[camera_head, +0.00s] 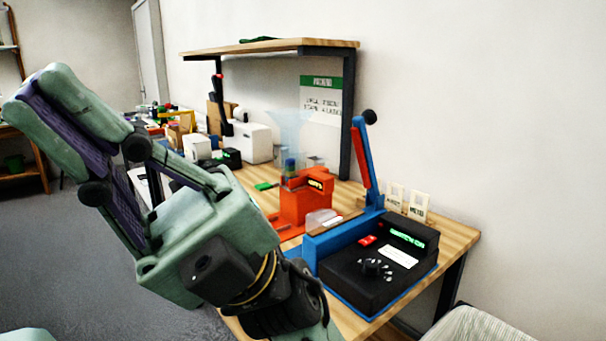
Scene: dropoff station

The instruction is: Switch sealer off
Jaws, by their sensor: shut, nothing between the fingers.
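The sealer (340,236) stands at the near right end of the wooden workbench. It has a blue base, a raised blue lever arm with a red strip and black knob, and a black control box (350,282). A red switch (368,240) sits on top of the box, near a lit green display (407,238), a white label and a dark dial. The switch's position is too small to tell. My gripper (38,98) is large in the foreground at left, pointing up and left. Its fingers are shut and empty, well apart from the sealer.
An orange machine (306,203) with a lit display and clear funnel stands left of the sealer. Small cards (418,206) stand behind the sealer. White boxes (252,142) and clutter fill the bench's far end, under a shelf (270,47). Open floor (60,260) lies at left.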

